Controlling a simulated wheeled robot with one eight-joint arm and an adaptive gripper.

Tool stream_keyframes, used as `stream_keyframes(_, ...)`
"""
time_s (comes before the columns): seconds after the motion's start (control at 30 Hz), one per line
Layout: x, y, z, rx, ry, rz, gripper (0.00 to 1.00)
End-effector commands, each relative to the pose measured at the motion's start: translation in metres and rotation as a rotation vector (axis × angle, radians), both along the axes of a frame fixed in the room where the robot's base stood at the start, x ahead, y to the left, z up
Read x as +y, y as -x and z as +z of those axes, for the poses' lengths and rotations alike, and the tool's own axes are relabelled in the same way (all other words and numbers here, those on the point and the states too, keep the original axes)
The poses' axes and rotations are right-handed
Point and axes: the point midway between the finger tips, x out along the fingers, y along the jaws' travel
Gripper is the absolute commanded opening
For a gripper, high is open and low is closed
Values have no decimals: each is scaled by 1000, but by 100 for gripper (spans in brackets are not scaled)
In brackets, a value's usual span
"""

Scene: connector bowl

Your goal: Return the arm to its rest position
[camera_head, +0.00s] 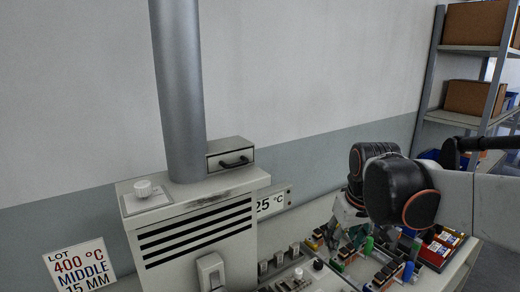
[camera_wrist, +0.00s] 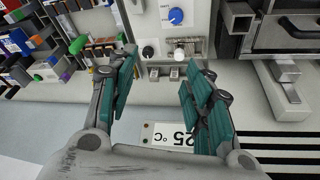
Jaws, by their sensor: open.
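My gripper (camera_wrist: 158,85) has its two teal-padded fingers spread apart in the wrist view, with nothing between them. Past the fingers are a control panel with a blue knob (camera_wrist: 176,16) and a white "25 °C" sign (camera_wrist: 168,138). In the head view my gripper (camera_head: 349,222) hangs over the workbench, near the connectors, partly hidden by my black and white arm. I cannot tell its exact height above the bench.
A grey furnace cabinet (camera_head: 195,225) with a vertical pipe (camera_head: 178,90) stands left of my arm. Several coloured connectors and a red bin (camera_head: 436,249) are on the bench. A shelf (camera_head: 470,50) with cardboard boxes stands at the back right. A "400 °C" sign (camera_head: 81,270) is at lower left.

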Motion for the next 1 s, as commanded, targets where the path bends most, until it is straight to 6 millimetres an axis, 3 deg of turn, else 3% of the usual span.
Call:
stream_keyframes(0.03,0,16,2,-22,-4,-14,46)
stream_keyframes(0.23,0,69,4,-112,-29,-75,46)
stream_keyframes(0.5,0,132,-12,-230,-69,-152,46)
stream_keyframes(0.7,0,158,-26,-289,-93,-188,46)
stream_keyframes(1.0,0,165,-31,-308,-101,-200,46)
